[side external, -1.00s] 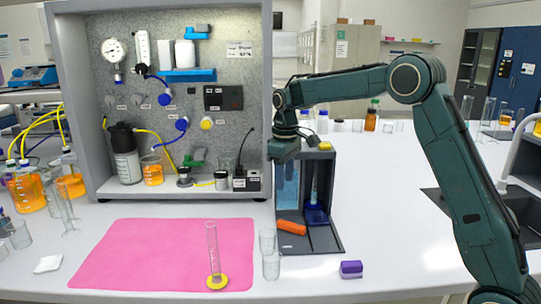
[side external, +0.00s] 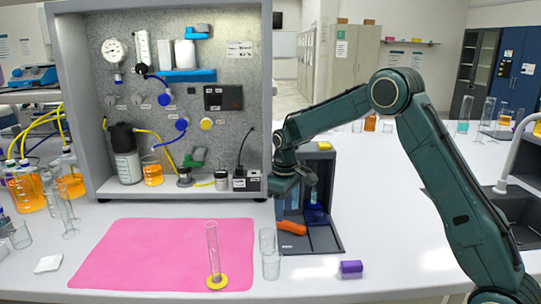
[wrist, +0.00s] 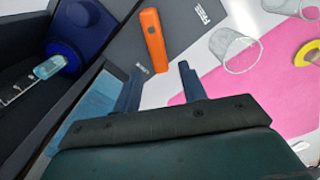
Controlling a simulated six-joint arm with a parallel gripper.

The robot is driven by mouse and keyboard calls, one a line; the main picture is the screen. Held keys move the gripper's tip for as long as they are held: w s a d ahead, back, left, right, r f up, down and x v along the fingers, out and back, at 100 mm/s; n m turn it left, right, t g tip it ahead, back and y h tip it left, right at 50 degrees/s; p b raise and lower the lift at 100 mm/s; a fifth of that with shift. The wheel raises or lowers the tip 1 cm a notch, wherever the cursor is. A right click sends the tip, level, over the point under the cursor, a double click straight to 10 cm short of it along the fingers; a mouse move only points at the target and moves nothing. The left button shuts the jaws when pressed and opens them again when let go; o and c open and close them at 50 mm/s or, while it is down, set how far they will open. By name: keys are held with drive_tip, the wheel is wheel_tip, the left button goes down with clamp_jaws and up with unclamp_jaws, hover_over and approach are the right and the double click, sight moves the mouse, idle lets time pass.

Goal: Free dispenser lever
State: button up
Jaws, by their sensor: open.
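The dark dispenser housing (side external: 326,178) stands right of the rig cabinet, with a blue part (side external: 316,213) inside it. That blue part shows in the wrist view (wrist: 75,40), with a clear teal-tipped piece (wrist: 48,68) beside it. I cannot tell which part is the lever. My gripper (wrist: 158,78) is open and empty, pointing down at the housing's left side. The bar is just beyond and between its fingertips in the wrist view, apart from them.
A purple block (side external: 351,269) lies to the right. A pink mat (side external: 150,255) holds a graduated cylinder (side external: 213,250) on a yellow base. The rig cabinet (side external: 70,110) wall is close on the left.

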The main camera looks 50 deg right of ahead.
sight(291, 227)
drive_tip(key=shift+f, duration=1.95)
clamp_jaws()
